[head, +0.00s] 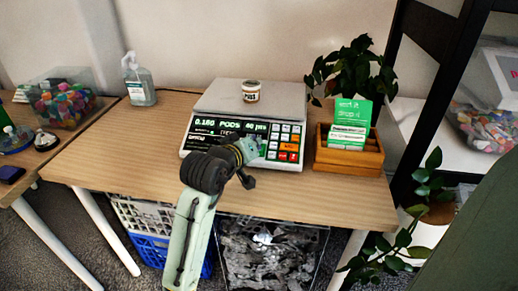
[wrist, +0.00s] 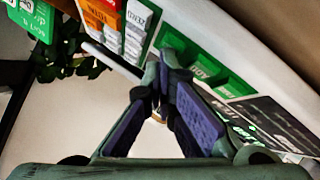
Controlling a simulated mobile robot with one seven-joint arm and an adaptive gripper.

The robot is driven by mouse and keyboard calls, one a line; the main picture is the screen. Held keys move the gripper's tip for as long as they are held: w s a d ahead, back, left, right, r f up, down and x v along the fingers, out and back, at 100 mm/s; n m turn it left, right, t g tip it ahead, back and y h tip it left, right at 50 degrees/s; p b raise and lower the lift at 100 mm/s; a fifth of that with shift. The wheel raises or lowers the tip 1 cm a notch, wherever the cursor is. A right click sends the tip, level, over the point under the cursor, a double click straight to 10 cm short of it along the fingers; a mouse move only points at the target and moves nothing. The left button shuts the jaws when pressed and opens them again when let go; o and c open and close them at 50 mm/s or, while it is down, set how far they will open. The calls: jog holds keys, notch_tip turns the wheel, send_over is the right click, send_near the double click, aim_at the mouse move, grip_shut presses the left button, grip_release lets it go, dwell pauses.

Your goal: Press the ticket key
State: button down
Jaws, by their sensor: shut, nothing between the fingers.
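My gripper (head: 255,143) is shut and empty at the scale's front panel, left of the white keys. In the wrist view its fingertips (wrist: 160,72) overlap the panel's edge; contact is unclear.
A small labelled tub (head: 251,91) sits on the scale's pan. A wooden card holder (head: 348,158) with green and white cards and a plant (head: 352,72) stand to the right. A sanitiser bottle (head: 140,84) stands at the back left.

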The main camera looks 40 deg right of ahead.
jog(key=shift+r, duration=0.1)
jog(key=shift+s+a+r+p, duration=0.25)
jog(key=shift+r+p, duration=0.35)
jog(key=shift+p, duration=0.15)
jog(key=r+p, duration=0.1)
jog(key=a+r+p, duration=0.1)
jog(key=r+p, duration=0.1)
jog(key=s+r+p, duration=0.1)
jog(key=shift+s+a+r, duration=0.1)
jog(key=shift+a+r, duration=0.15)
jog(key=shift+r, duration=0.05)
dwell(0.6)
